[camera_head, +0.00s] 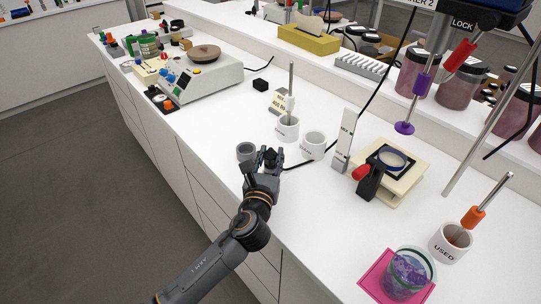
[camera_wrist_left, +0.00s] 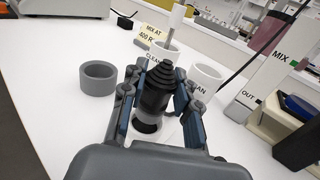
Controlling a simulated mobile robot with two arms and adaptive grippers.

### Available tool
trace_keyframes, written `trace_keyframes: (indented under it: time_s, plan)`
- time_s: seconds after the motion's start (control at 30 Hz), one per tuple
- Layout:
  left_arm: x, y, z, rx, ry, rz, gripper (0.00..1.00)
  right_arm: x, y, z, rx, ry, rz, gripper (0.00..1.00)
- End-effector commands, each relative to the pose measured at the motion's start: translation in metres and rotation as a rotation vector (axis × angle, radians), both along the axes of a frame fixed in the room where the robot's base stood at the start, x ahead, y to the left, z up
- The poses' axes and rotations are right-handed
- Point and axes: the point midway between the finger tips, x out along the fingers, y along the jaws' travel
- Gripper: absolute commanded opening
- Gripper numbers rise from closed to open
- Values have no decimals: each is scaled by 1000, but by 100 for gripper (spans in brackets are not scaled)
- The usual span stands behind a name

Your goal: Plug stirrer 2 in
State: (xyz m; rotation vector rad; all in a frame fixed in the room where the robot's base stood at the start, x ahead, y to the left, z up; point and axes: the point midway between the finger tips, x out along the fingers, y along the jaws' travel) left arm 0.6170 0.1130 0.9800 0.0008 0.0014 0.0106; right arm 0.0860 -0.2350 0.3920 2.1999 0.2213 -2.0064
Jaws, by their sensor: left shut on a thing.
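My left gripper (camera_head: 268,158) is low over the table near its front edge, beside a grey ring-shaped cup. In the left wrist view its fingers (camera_wrist_left: 158,100) are shut on a black stepped, cone-like piece (camera_wrist_left: 158,76), which looks like a plug's cable end. A black cable (camera_head: 372,95) comes down from the upper right, passes behind the mix sign and ends near this gripper. The stirrer with a LOCK label (camera_head: 463,22) is at the top right, under a sign partly reading "2". I cannot make out a socket. My right gripper is not in view.
A grey ring-shaped cup (camera_head: 245,151) stands close left of the gripper. White cups (camera_head: 288,130) and (camera_head: 313,146) stand just behind it, one holding a metal rod. A mix sign (camera_head: 345,138) and a cream stand (camera_head: 405,180) are to the right. Clear table lies at left.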

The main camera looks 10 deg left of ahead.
Motion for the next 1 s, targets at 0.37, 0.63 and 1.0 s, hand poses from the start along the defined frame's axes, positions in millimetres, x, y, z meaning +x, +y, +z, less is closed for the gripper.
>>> trace_keyframes:
  time_s: [0.37,0.63,1.0]
  plan:
    - [0,0,1,0,0,0,0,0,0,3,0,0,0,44]
    - [0,0,1,1,-1,0,0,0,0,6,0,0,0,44]
    - [0,0,-3,0,-1,0,0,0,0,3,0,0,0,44]
